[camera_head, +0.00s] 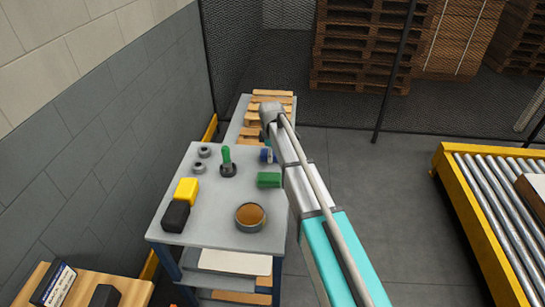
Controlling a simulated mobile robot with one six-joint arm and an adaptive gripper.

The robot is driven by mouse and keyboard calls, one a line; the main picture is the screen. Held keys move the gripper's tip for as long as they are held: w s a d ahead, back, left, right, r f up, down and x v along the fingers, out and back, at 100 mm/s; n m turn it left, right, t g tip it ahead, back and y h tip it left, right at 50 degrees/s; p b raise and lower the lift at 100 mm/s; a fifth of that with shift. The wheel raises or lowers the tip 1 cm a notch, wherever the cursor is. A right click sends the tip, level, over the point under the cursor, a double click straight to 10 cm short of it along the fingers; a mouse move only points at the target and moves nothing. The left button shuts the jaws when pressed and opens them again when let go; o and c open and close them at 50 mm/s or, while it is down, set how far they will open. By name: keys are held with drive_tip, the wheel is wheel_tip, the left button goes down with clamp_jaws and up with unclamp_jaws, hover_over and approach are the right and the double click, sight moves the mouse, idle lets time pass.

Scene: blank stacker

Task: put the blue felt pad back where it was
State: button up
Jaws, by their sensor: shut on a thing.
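My arm reaches up from the lower right and ends in a grey joint over the far end of the grey table (210,229). My gripper's jaws do not show; the arm hides what lies behind and below it. A small dark blue thing (266,155) with a pale grey part is at the table's right edge, partly behind my arm. I cannot tell whether it is the blue felt pad. No other blue pad shows clearly.
On the table are a green block (268,180), a round tin with brown contents (250,217), a green-handled tool (227,163), yellow (186,191) and black (175,217) blocks, and two grey rings (199,168). A roller conveyor (490,210) stands right; open floor lies between.

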drive_tip(key=shift+f, duration=0.2)
drive_tip(key=o, duration=0.8)
drive_tip(key=shift+r, duration=0.1)
drive_tip(key=shift+c, duration=0.2)
drive_tip(key=shift+r, duration=0.2)
wheel_tip(320, 180, up, 12)
drive_tip(key=p, duration=1.2)
drive_tip(key=shift+f, duration=0.1)
idle(0.4)
drive_tip(key=s+d+m, duration=1.7)
drive_tip(key=s+d, duration=0.6)
drive_tip(key=s, duration=0.3)
drive_tip(key=shift+d+m, duration=0.3)
